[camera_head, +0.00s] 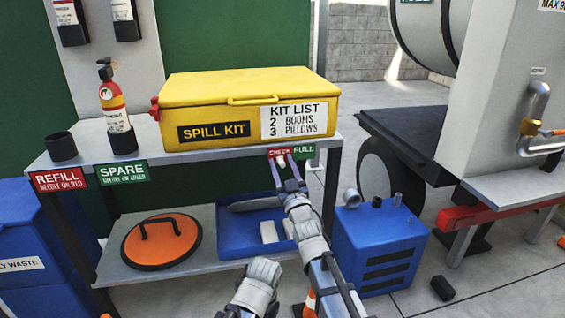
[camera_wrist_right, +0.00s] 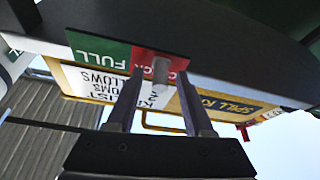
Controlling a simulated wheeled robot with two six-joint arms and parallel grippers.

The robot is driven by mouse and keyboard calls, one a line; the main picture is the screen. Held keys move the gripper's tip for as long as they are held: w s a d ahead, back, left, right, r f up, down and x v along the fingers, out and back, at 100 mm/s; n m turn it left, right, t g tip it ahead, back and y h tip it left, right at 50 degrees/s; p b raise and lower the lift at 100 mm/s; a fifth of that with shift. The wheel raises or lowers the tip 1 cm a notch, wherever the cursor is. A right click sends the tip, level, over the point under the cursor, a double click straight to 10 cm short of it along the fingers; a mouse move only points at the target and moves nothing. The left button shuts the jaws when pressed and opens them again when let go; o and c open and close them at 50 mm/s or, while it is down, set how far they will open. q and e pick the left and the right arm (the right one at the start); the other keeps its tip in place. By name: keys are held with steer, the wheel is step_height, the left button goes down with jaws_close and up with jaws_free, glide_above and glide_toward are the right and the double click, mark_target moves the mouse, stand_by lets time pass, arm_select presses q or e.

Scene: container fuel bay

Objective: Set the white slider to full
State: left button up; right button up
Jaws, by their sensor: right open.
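The white slider (camera_head: 282,161) is a small knob on a two-part label strip at the shelf's front edge. It stands in front of the red CHECK part (camera_head: 275,152), left of the green FULL part (camera_head: 304,152). The upside-down right wrist view shows the white slider (camera_wrist_right: 160,70) over the red, with the green FULL part (camera_wrist_right: 98,48) to its left. My right gripper (camera_head: 285,168) is open just below the slider. In the wrist view its fingertips (camera_wrist_right: 160,76) are on either side of the knob; I cannot tell whether they touch it. My left gripper's fingers are not visible.
A yellow spill kit box (camera_head: 215,84) stands on the shelf above the slider. A fire extinguisher (camera_head: 114,108) and a black cup (camera_head: 61,147) are left of it. Below are an orange lid (camera_head: 160,252) and a blue tray (camera_head: 232,237). A blue unit (camera_head: 378,245) stands right of my arm.

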jaws_close()
stand_by(0.4)
stand_by(1.0)
